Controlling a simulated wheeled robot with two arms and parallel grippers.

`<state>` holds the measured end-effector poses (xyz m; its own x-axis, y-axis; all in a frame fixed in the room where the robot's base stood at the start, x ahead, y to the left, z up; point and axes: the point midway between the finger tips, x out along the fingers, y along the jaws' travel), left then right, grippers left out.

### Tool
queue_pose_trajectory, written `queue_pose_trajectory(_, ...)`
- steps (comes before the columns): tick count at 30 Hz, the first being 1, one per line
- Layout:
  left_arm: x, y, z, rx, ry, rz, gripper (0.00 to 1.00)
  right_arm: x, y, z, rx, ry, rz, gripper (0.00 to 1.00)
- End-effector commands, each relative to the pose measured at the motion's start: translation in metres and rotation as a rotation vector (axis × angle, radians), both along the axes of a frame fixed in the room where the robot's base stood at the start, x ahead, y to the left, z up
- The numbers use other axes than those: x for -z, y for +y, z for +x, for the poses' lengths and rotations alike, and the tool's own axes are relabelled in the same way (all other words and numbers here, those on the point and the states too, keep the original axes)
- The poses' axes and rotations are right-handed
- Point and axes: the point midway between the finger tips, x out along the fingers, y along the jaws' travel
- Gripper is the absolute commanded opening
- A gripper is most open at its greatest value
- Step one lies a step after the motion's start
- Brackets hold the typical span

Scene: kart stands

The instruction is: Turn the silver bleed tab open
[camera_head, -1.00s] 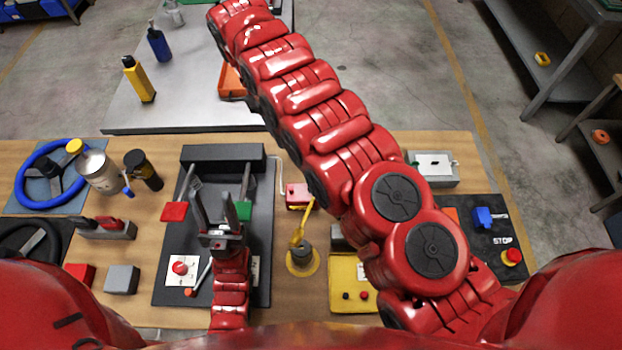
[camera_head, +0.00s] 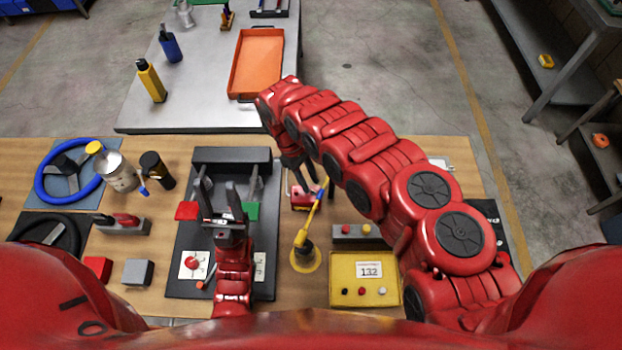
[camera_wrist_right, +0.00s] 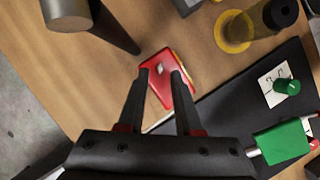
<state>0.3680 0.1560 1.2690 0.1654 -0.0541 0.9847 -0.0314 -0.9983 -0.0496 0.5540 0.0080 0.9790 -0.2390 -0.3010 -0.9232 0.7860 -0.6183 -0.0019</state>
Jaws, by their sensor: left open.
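A small red block (camera_head: 301,201) stands on the bench right of the black pedal board. In the right wrist view the red block (camera_wrist_right: 170,90) bears a small pale, silvery tab (camera_wrist_right: 159,68); I cannot tell its exact shape or angle. My right gripper (camera_wrist_right: 160,74) is open, with its two fingers on either side of the tab in the picture; I see no grip on it, and the gap in depth is unclear. In the head view the right arm reaches over the block and partly hides it. My left gripper (camera_head: 217,190) is open and empty over the pedal board.
The black pedal board (camera_head: 185,272) has a red pad (camera_head: 187,211) and a green pad (camera_head: 251,211). A yellow-handled lever (camera_head: 305,234) stands close to the red block. A yellow box (camera_head: 345,267) is right of it. An orange tray (camera_head: 257,62) lies on the far table.

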Motion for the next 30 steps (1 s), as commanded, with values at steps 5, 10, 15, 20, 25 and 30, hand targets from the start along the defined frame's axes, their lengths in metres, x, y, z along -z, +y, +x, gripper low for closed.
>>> queue_pose_trajectory(5,-0.008,0.000,0.000,0.000,0.000,0.000,0.50,0.015,-0.004,-0.004,-0.001,-0.001,0.002,0.34)
queue_pose_trajectory(10,-0.009,0.000,0.000,0.000,0.000,0.000,0.50,0.021,-0.006,-0.005,-0.001,-0.001,0.000,0.34)
queue_pose_trajectory(15,-0.009,0.000,0.000,0.000,0.000,0.000,0.50,0.022,-0.007,-0.005,-0.002,-0.002,0.000,0.34)
queue_pose_trajectory(20,-0.009,0.000,0.000,0.000,0.000,0.000,0.50,0.022,-0.007,-0.005,-0.001,-0.002,0.000,0.18)
queue_pose_trajectory(25,-0.009,0.000,0.000,0.000,0.000,0.000,0.50,0.022,-0.007,-0.005,-0.001,-0.003,0.000,0.00)
queue_pose_trajectory(30,-0.009,0.000,0.000,0.000,0.000,0.000,0.50,0.022,-0.007,-0.005,-0.001,-0.003,0.000,0.00)
